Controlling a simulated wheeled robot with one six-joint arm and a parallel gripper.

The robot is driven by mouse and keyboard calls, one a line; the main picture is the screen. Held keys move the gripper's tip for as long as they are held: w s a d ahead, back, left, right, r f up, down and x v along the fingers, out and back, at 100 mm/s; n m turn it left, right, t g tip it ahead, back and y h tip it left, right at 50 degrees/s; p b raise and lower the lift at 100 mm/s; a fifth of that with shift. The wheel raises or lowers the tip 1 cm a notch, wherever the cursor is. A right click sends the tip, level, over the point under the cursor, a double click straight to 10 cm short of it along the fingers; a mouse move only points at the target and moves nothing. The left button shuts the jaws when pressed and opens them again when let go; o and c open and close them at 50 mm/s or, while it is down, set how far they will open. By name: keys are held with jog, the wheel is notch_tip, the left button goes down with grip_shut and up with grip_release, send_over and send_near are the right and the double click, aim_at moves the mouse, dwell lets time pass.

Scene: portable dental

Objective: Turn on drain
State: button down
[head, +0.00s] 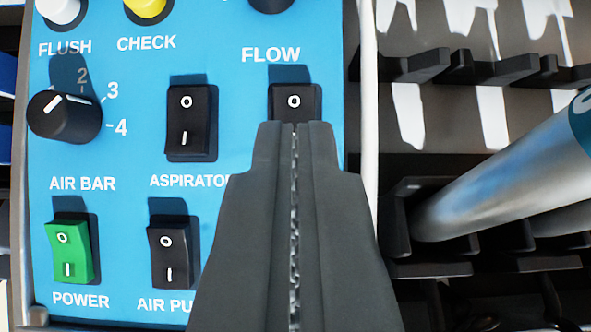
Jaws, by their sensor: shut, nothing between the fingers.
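My gripper (295,125) is shut and empty, its fingertips pointing up the picture over the blue control panel (225,100). The fingertips overlap the lower part of a black rocker switch (293,100) below the word FLOW. Only the upper part of that switch, with its O mark, shows. Its label and lower half are hidden behind my gripper, so I cannot read whether it is the drain switch. I cannot tell whether the fingertips touch it. No visible label reads DRAIN.
Left of my gripper are the black ASPIRATOR switch (190,122), the black AIR PU... switch (172,257), the green POWER switch (70,253) and the AIR BAR knob (65,116). A black rack (465,68) and a silver tube (510,175) stand at right.

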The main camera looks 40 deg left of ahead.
jog(key=s+f+v, duration=0.1)
jog(key=v, duration=1)
jog(key=shift+d, duration=0.4)
jog(key=shift+f, duration=0.1)
jog(key=s+d+r+m+t+h, duration=0.1)
jog(key=s+d+r+m+t, duration=0.1)
jog(key=s, duration=0.8)
jog(key=s+d+r+m+t+h, duration=0.2)
jog(key=s+d+t, duration=0.2)
jog(key=s, duration=0.5)
jog(key=s+d+r+m+t+h, duration=0.1)
jog(key=s+d+r+m+t, duration=0.1)
jog(key=s, duration=0.8)
jog(key=d+r+t, duration=0.1)
jog(key=t, duration=0.1)
jog(key=shift+s+d+m+t+h, duration=0.2)
jog(key=shift+s+m+t+h, duration=0.1)
jog(key=shift+m, duration=0.1)
